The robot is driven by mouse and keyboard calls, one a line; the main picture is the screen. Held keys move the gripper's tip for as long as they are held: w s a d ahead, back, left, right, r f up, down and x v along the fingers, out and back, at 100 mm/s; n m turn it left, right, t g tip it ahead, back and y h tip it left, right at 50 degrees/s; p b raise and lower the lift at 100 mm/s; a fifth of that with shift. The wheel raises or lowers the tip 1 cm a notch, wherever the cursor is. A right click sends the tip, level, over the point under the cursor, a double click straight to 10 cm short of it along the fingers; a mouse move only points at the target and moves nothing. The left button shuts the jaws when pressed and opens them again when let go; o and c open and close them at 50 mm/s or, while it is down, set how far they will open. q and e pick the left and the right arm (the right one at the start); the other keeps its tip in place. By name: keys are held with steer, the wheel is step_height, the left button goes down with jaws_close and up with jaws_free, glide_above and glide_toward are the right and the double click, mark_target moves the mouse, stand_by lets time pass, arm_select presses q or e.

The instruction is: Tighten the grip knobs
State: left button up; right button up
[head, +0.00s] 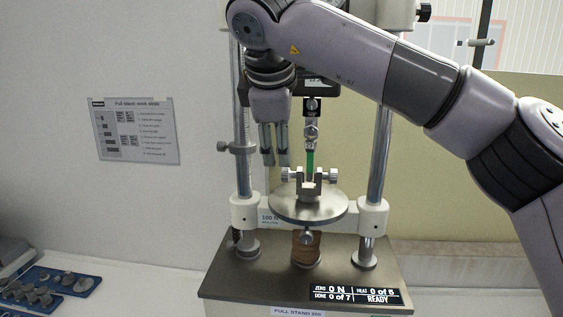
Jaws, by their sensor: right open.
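The pull stand has a round metal plate (290,208) carrying a lower grip (309,190). This grip has a left grip knob (287,174) and a right grip knob (333,175), one on each side. Above it hangs an upper grip (311,130), small in the picture. A thin green strip (310,163) stands upright between the two grips. My right gripper (276,162) points down with its two fingers apart and empty. In the picture its fingertips are just above and left of the left grip knob; contact is not visible. My left gripper is out of view.
Metal columns (379,150) flank the grips, and my right arm crosses the top of the stand. A blue tray (52,278) of metal parts lies lower left. A printed sheet (135,130) hangs on the wall.

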mark_target(282, 174)
steer(key=p+x, duration=0.3)
steer(key=x, duration=0.6)
steer(key=shift+r, duration=0.1)
steer(key=shift+w+d+f, duration=0.1)
steer(key=shift+w+f, duration=0.15)
steer(key=shift+f, duration=0.1)
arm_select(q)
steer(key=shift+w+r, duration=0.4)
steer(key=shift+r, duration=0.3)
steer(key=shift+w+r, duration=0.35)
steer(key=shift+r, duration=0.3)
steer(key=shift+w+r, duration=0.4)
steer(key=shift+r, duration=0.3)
arm_select(e)
jaws_close()
